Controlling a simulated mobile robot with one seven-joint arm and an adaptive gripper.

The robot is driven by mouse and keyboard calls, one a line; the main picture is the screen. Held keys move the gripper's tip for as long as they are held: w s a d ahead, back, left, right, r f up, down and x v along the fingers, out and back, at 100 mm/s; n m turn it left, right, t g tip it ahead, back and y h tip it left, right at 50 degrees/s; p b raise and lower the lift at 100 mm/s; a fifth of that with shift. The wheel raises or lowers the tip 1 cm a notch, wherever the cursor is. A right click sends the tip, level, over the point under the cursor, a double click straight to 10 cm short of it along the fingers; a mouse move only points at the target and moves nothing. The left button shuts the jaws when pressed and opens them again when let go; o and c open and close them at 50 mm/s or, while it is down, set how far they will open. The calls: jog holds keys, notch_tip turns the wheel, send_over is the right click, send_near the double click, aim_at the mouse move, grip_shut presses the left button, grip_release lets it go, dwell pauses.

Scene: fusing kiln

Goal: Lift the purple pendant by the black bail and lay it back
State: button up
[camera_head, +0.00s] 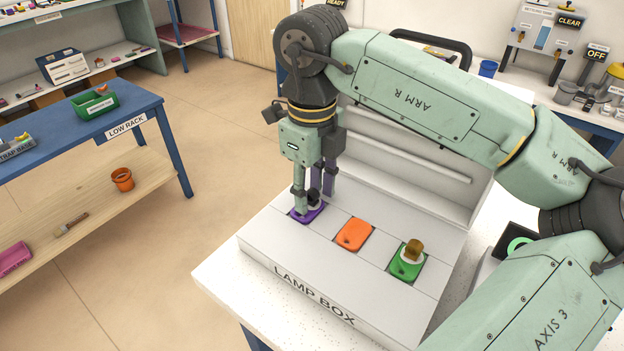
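The purple pendant (307,215) lies on the light top of the lamp box, at the left end of a row of three pendants. My gripper (313,200) points straight down over it, with its fingertips low around the dark bail on top of the pendant. The fingers hide most of the bail, and I cannot tell whether they press on it. The pendant appears to rest flat on the box top.
The orange pendant (354,234) lies in the middle of the row. The green pendant (408,262), with a brown knob on a white ring, lies at the right. The lamp box (315,298) stands on a white speckled table. A raised panel (412,172) stands behind.

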jog(key=shift+c, duration=0.5)
grip_shut()
jog(key=shift+r+p, duration=0.75)
jog(key=shift+r, duration=0.6)
dwell(0.6)
jog(key=shift+f+b, duration=1.2)
jog(key=shift+f, duration=0.15)
dwell(2.0)
jog(key=shift+o, duration=0.2)
grip_release()
